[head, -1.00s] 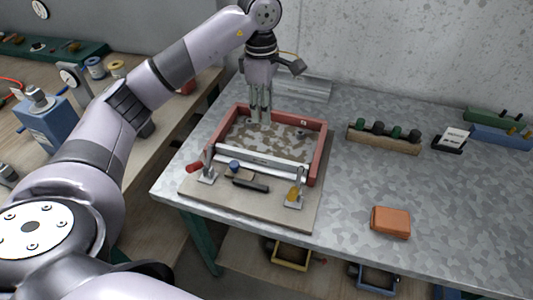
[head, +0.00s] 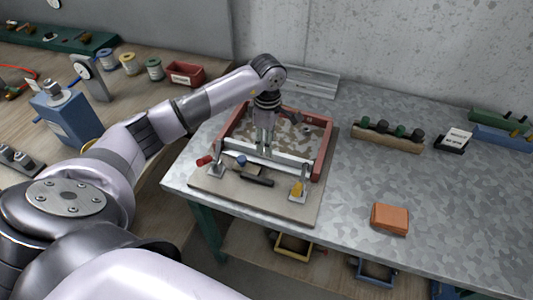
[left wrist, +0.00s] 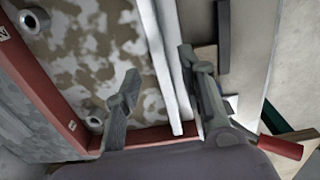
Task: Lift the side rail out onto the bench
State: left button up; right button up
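The side rail (head: 287,162) is a pale metal bar along the front of the red-sided mould frame (head: 322,152). In the left wrist view the side rail (left wrist: 158,50) runs down the picture between my two fingers. My left gripper (head: 265,150) points down at the rail's middle, its fingers hiding part of it. In the left wrist view the left gripper (left wrist: 165,100) is open, one finger over the mottled panel and one on the rail's outer side. I cannot tell whether either finger touches the rail. My right gripper is not in view.
On the base board (head: 230,199) before the rail are a red-handled clamp (head: 205,160), a yellow-handled clamp (head: 297,190) and a dark bar (head: 252,178). An orange block (head: 390,218) lies at right. The bench (head: 350,180) between them is clear.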

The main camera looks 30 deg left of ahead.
aim_at(266, 157)
pick_arm(q)
jog(key=shift+f+p, duration=0.6)
jog(key=shift+f, duration=1.3)
jog(key=shift+c, duration=0.4)
grip_shut()
jog(key=shift+a, duration=0.1)
